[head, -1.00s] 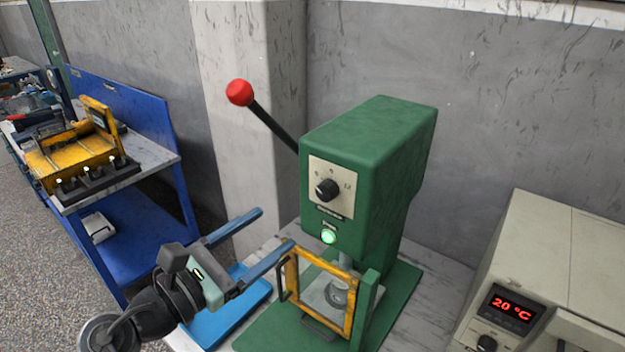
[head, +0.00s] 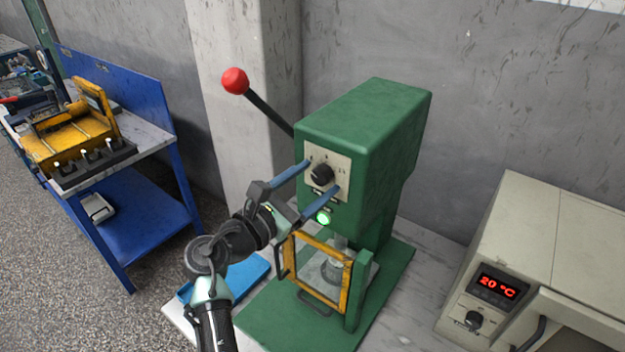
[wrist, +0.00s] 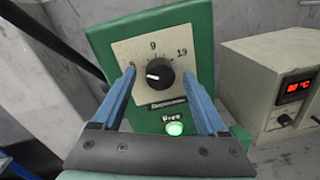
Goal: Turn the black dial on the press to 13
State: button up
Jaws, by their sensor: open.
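The green press (head: 365,130) stands on the table, with a pale dial plate on its front. The black dial (head: 322,174) is on that plate. In the wrist view the dial (wrist: 159,73) has a white pointer mark toward its left side. The plate (wrist: 150,45) carries 9 at the top, 13 at the upper right and a partly hidden mark at the left. My gripper (head: 322,176) is open, its blue fingers on either side of the dial, with gaps between them and the knob in the wrist view. A green light (head: 323,217) glows below the dial.
A yellow-framed guard (head: 318,270) is below the dial. A red-knobbed lever (head: 235,81) sticks out at the press's upper left. A beige unit reading 20 °C (head: 497,286) stands at right. A blue tray (head: 240,277) lies at left.

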jog(key=shift+c, duration=0.2)
grip_shut()
